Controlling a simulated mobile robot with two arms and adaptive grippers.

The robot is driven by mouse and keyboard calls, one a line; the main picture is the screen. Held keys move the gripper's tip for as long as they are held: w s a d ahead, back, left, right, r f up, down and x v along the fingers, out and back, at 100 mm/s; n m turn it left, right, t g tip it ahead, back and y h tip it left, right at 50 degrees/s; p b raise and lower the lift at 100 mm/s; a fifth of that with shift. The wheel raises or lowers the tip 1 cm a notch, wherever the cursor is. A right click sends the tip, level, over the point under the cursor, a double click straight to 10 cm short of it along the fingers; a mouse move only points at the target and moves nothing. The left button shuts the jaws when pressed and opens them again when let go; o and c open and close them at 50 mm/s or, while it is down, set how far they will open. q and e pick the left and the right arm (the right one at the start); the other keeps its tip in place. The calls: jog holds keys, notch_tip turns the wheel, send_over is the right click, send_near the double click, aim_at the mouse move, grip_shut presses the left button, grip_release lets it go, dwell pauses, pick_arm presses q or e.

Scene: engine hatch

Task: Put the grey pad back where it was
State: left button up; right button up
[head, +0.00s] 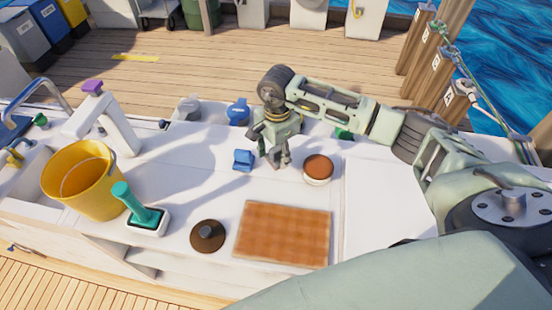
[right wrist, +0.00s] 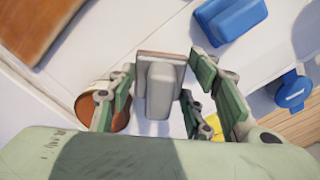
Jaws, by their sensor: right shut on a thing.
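The grey pad (right wrist: 160,90) has a blocky grey grip on a flat base with a thin brownish edge. It sits between the fingers of my right gripper (right wrist: 155,88), which is shut on it. In the head view my right gripper (head: 277,158) points down over the white counter, between a blue pad (head: 243,160) and a round pot with a brown top (head: 318,168). The grey pad is mostly hidden by the fingers there. I cannot tell whether it touches the counter. My left gripper is not in view.
An orange-brown checked board (head: 284,234) lies in front of the gripper. A dark round lid (head: 207,236), a teal-handled tool (head: 146,214) and a yellow bucket (head: 82,182) stand to the left. A blue cap (head: 237,110) is behind. Bare counter (head: 385,215) is at the right.

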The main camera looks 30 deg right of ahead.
aim_at(276, 162)
notch_tip(276, 162, down, 4)
jog(key=shift+w+r+p, duration=0.1)
jog(key=shift+p, duration=0.55)
jog(key=shift+f, duration=0.2)
jog(key=shift+f+b, duration=0.2)
jog(key=shift+b, duration=0.1)
jog(key=o, duration=1)
jog(key=shift+r, duration=0.1)
